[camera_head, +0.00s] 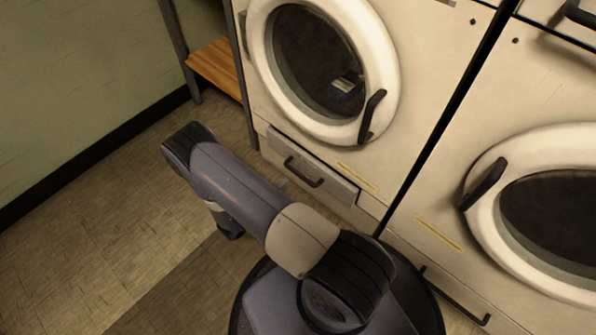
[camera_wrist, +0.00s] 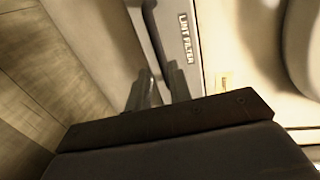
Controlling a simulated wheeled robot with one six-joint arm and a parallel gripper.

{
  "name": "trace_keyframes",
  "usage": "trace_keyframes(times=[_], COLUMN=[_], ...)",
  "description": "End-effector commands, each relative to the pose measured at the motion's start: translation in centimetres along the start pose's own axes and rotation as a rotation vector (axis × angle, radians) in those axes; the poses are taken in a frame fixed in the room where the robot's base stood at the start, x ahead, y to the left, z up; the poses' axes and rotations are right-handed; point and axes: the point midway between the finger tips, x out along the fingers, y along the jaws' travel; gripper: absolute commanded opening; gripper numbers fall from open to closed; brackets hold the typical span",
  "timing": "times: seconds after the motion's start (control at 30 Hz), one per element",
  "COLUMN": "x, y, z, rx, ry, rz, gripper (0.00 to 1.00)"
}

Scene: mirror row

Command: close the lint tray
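The lint tray (camera_head: 335,187) is a grey drawer front low on the left machine, with a black bar handle (camera_head: 303,172). A dark gap shows along its top edge, and it seems to stand slightly out. In the wrist view, the tray front (camera_wrist: 201,60) carries a "LINT FILTER" label, and the handle (camera_wrist: 152,32) runs down toward my fingers. My gripper (camera_wrist: 162,88) has two dark fingers with a gap between them, close to the handle's end. Whether they touch it is unclear.
The round door (camera_head: 386,60) of the left machine is shut above the tray. A second machine (camera_head: 450,190) stands at the right, with another dark handle (camera_head: 455,296) low down. A wooden shelf (camera_head: 216,66) is at the back left. The tiled floor (camera_head: 110,215) on the left is clear.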

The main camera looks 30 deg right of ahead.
Motion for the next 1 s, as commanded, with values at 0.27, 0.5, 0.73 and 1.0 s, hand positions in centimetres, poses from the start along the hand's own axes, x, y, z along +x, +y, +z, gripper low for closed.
trace_keyframes(times=[0.27,0.5,0.73,1.0], x=[5.0,7.8,8.7,8.6], y=[0.2,0.1,0.0,0.0], z=[-0.1,0.0,0.0,0.0], rx=[0.0,-0.001,-0.002,-0.002], ry=[0.005,0.001,-0.001,-0.002], rz=[0.001,0.001,0.002,0.002], gripper=[0.2,0.2,0.2,0.15])
